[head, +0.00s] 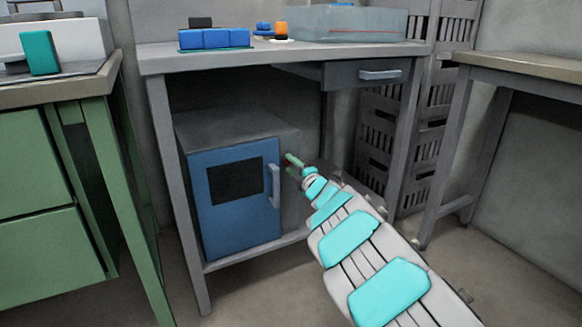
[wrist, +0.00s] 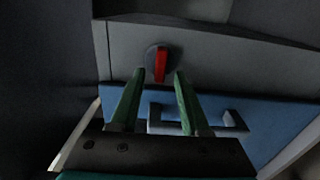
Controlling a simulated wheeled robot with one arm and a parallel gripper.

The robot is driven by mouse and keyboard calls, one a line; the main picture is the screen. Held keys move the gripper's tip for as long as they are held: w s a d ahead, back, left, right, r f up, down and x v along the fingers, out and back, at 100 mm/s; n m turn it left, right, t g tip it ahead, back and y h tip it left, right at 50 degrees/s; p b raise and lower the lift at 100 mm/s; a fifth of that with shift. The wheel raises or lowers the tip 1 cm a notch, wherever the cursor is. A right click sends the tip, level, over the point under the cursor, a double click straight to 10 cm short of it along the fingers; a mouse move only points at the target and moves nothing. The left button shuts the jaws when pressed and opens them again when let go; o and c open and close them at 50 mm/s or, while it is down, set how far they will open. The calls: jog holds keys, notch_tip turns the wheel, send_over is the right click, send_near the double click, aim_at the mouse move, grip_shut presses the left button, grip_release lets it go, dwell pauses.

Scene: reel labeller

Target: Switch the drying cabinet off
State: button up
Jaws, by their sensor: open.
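The drying cabinet (head: 285,130) is a grey box with a blue door (head: 225,215), standing on the low shelf under the middle table. Its door is shut and has a dark window and a pale upright handle (head: 273,186). In the wrist view, a round dark knob (wrist: 150,62) with a red bar (wrist: 161,64) sits on the cabinet's grey strip beside the blue door. My gripper (head: 288,158) is at this strip, right of the handle. In the wrist view, its green fingers (wrist: 159,76) are open, with the knob just beyond and between their tips. The head view mostly hides the knob.
The table's right leg (head: 402,150) and drawer (head: 366,73) are close to my arm. Grey slatted crates (head: 385,140) stand behind. A green cabinet (head: 45,195) is at left and another table (head: 530,64) at right.

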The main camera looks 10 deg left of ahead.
jog(key=v, duration=0.7)
jog(key=shift+s+d+p, duration=0.25)
jog(key=shift+s+p, duration=0.1)
jog(key=shift+p, duration=0.1)
